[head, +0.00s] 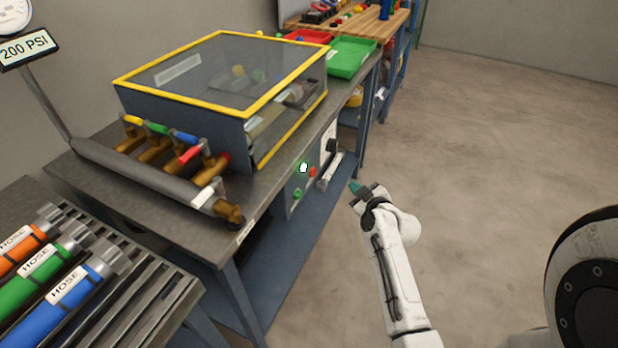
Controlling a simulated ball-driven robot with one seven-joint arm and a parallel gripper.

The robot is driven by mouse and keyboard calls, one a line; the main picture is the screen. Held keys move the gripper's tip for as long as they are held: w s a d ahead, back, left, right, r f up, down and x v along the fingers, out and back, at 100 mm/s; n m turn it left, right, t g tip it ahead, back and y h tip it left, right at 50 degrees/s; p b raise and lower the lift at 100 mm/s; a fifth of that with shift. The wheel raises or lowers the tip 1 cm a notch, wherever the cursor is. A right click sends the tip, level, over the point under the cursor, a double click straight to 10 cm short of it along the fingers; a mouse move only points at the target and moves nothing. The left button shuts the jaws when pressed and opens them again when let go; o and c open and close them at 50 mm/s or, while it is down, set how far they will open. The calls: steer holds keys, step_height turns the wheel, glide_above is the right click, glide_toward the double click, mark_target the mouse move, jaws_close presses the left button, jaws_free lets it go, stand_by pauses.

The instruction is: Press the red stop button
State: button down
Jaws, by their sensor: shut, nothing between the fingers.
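The red stop button (312,172) is a small round red knob on the control panel (289,190) at the front of the workbench. A green button (297,194) sits below and left of it, and a white-and-green control (303,167) is just to its left. My gripper (355,187) is shut and empty, with teal fingertips. It shows to the right of the red button and slightly lower in the picture, apart from the panel. Nothing hides the red button.
A yellow-framed clear-lidded box (219,73) stands on the workbench (270,183). Colored valves on a grey pipe (125,172) line its left. Labelled hoses (40,280) lie on a rack at lower left. Open floor (480,150) is on the right.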

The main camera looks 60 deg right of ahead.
mark_target(313, 173)
steer(key=shift+w+a, duration=0.1)
steer(key=w+p, duration=0.8)
steer(key=shift+w+a, duration=0.25)
steer(key=shift+w, duration=0.05)
stand_by(1.3)
steer(key=shift+w+r+p, duration=0.1)
steer(key=shift+w+p, duration=0.1)
steer(key=shift+p, duration=0.25)
stand_by(0.4)
steer(key=shift+w, duration=0.25)
